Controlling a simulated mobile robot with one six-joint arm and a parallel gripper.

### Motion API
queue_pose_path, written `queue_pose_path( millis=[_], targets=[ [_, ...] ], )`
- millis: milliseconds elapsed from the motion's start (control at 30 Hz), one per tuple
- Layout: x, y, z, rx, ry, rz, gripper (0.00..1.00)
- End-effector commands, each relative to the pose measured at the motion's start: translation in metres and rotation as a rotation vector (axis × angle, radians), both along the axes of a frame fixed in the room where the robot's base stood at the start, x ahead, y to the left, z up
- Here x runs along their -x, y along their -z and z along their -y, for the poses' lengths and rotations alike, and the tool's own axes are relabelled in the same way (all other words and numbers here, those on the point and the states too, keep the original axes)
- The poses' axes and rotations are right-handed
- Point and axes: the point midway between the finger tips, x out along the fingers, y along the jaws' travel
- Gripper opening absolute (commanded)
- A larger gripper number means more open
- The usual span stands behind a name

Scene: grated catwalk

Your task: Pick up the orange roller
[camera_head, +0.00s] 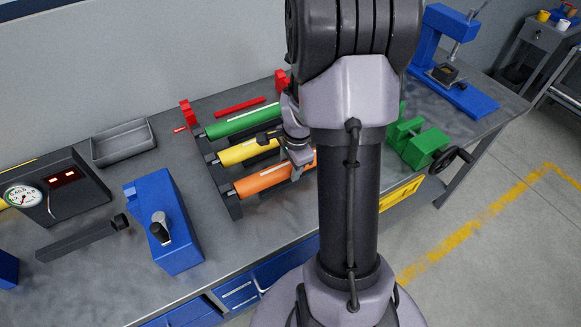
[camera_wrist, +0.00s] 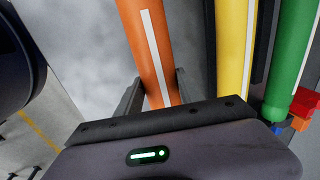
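The orange roller (camera_head: 262,180) lies in a dark rack on the workbench, nearest the bench's front edge. It has a pale stripe along it. My gripper (camera_head: 299,168) is over its right end, which my arm partly hides in the head view. In the wrist view the orange roller (camera_wrist: 146,42) runs down between the two dark fingers of my gripper (camera_wrist: 159,84), one at each side. The fingers are apart, so the gripper looks open. I cannot tell whether they touch the roller.
A yellow roller (camera_head: 243,152) and a green roller (camera_head: 240,122) lie parallel behind it in the rack (camera_head: 233,208). A blue device (camera_head: 170,225) stands to the left. A green vise (camera_head: 420,145) and a blue press (camera_head: 440,75) are to the right. A grey tray (camera_head: 122,145) is behind left.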

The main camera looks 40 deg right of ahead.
Motion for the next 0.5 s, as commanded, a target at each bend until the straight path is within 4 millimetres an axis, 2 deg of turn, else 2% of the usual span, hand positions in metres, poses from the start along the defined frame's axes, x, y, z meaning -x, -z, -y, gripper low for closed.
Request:
queue_pose_path(
  millis=[33,67,500],
  targets=[
    [0.0000,0.0000,0.0001,0.000,0.000,0.000,0.05],
    [0.0000,0.0000,0.0001,0.000,0.000,0.000,0.00],
    [-0.0003,-0.0045,0.0004,0.001,0.000,0.001,0.00]
  ],
)
